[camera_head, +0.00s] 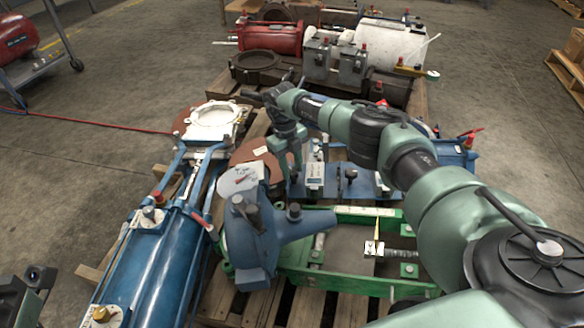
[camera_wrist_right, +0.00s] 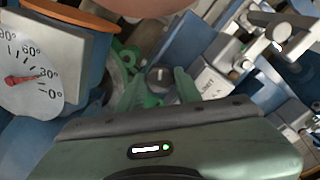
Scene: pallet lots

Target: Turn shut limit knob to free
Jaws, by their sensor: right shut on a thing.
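My right gripper (camera_head: 293,155) reaches down over the blue equipment in the middle of the pallet. In the right wrist view its two green fingers (camera_wrist_right: 163,84) are shut on a small grey round knob (camera_wrist_right: 160,75), which I take for the limit knob. A white label plate (camera_wrist_right: 213,84), its print hard to read, lies just right of the fingers. The knob's turn position cannot be read, and the fingers partly cover it. A white angle dial (camera_wrist_right: 30,75) with a red pointer, low on its scale, is at left. Of my left gripper no fingers show.
A blue cylinder unit (camera_head: 150,262) lies along the left of the wooden pallet. A blue valve body (camera_head: 252,235) and green frame (camera_head: 340,283) stand in front of the gripper. A red motor (camera_head: 270,38) and white tank (camera_head: 388,45) are behind. Open floor surrounds the pallet.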

